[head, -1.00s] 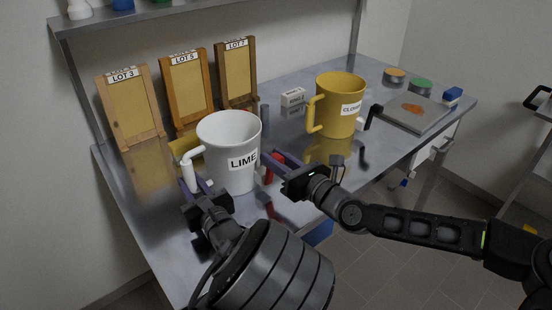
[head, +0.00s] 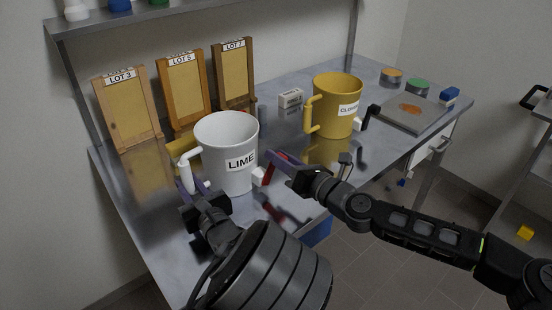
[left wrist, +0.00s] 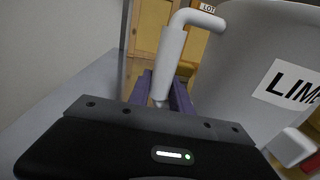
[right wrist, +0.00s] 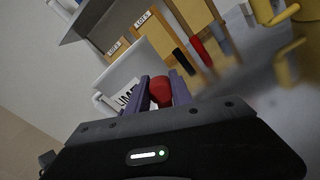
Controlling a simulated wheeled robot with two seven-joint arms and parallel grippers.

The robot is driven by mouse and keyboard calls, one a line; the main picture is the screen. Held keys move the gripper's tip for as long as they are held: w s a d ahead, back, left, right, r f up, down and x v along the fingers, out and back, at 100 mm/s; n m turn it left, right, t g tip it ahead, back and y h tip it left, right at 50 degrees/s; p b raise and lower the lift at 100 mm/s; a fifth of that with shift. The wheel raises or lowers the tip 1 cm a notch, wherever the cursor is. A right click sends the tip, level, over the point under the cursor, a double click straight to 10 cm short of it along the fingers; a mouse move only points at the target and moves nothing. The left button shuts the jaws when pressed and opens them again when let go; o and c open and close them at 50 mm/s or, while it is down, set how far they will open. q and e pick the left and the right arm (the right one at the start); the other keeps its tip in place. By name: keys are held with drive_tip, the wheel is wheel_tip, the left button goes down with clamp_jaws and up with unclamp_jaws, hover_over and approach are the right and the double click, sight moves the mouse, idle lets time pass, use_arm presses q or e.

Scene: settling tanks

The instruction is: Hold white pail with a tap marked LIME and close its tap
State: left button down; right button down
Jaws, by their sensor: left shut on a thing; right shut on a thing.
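The white pail marked LIME (head: 228,140) stands upright on the bench. Its white handle (head: 188,163) is on its left side. My left gripper (head: 190,184) is shut on the handle's lower part, and the left wrist view shows the handle (left wrist: 172,60) running down between the fingers. The tap's white body (head: 259,176) juts from the pail's lower right, with a red lever (head: 269,169). My right gripper (head: 279,160) is shut on the lever; its red end (right wrist: 161,91) shows between the fingers in the right wrist view. The spout's opening is hidden.
A yellow pail (head: 332,112) with its own tap stands to the right. Wooden boards marked LOT 3 (head: 128,108), LOT 5 (head: 183,92) and LOT 7 (head: 233,75) stand behind. A grey slab (head: 402,116) lies at the right end. The bench's front edge is close to my arms.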

drive_tip(key=m, duration=0.1)
drive_tip(key=w+d+f+m, duration=0.1)
drive_tip(key=shift+w+f+m, duration=0.1)
drive_tip(key=shift+f+m, duration=0.05)
drive_tip(key=shift+m, duration=0.25)
drive_tip(key=m, duration=0.1)
drive_tip(key=d+f+m, duration=0.1)
drive_tip(key=shift+w+f+m, duration=0.15)
drive_tip(key=shift+w+m, duration=0.25)
drive_tip(key=shift+w+d+f+m, duration=0.2)
drive_tip(key=shift+f+m, duration=0.4)
drive_tip(key=shift+m, duration=0.35)
drive_tip(key=shift+w+d+f+m, duration=0.15)
drive_tip(key=shift+f+m, duration=0.4)
drive_tip(key=shift+m, duration=0.4)
drive_tip(key=c, duration=1.1)
unclamp_jaws()
drive_tip(key=shift+a, duration=0.1)
drive_tip(key=v, duration=1.2)
drive_tip(key=shift+r, duration=0.1)
